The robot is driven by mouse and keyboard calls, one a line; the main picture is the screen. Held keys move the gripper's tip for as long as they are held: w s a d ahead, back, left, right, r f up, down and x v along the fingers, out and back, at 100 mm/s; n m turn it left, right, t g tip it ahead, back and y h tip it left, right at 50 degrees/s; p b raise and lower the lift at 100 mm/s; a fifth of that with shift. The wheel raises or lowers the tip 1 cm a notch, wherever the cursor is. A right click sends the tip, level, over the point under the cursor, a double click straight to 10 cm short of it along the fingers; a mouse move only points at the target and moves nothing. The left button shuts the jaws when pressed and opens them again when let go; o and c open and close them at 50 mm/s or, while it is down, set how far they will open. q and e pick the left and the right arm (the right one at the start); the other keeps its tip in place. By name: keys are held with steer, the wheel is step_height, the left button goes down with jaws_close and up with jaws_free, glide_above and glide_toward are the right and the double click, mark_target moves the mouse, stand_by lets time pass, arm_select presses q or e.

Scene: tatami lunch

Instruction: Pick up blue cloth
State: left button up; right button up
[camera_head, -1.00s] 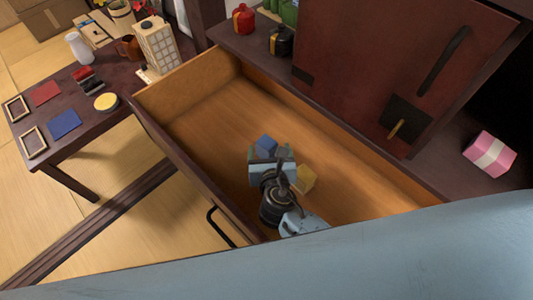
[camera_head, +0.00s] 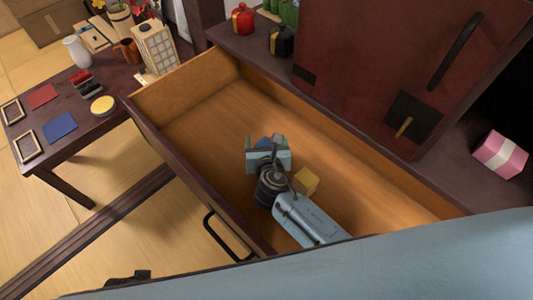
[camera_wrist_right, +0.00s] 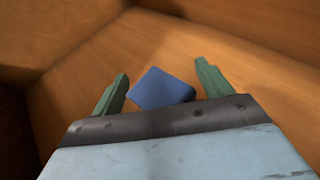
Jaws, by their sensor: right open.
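A small folded blue cloth (camera_head: 262,142) lies in the open wooden drawer (camera_head: 205,100), mostly hidden behind my right gripper in the head view. In the right wrist view the blue cloth (camera_wrist_right: 161,89) lies on the drawer floor between the two green fingers. My right gripper (camera_wrist_right: 161,72) is open, with a finger on each side of the cloth and visible gaps to it. I cannot tell how high the fingertips are above the floor. My left gripper is not in view.
A yellow block (camera_head: 306,181) lies in the drawer close to my right wrist. Drawer walls surround the arm. A low table (camera_head: 75,150) at left holds a flat blue square (camera_head: 60,126), a red square (camera_head: 41,96) and frames. A pink box (camera_head: 499,155) stands on the cabinet.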

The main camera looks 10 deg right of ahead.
steer(key=c, duration=1.1)
steer(key=shift+o, duration=0.2)
steer(key=shift+r, duration=0.15)
